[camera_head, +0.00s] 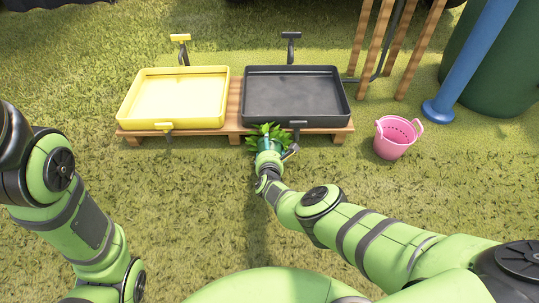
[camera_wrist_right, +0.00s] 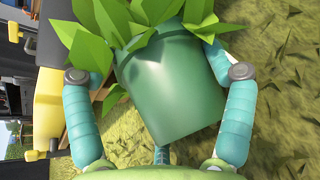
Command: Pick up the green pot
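The green pot (camera_wrist_right: 172,95) with a leafy green plant (camera_wrist_right: 115,30) is between the fingers of my right gripper (camera_wrist_right: 158,72) in the right wrist view. The fingers are spread wide on both sides of it. The right-hand finger is close to the pot wall, and a gap shows on the left-hand side; contact is not clear. In the head view, the plant's leaves (camera_head: 267,131) show at the front edge of the pallet, beyond my right gripper (camera_head: 268,151), which hides most of the pot. My left gripper is out of view.
A wooden pallet (camera_head: 235,113) carries a yellow tray (camera_head: 175,122) and a dark grey tray (camera_head: 294,119), just behind the plant. A pink basket (camera_head: 393,142) stands to the right, near a blue post (camera_head: 466,70). The grass at the front left is open.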

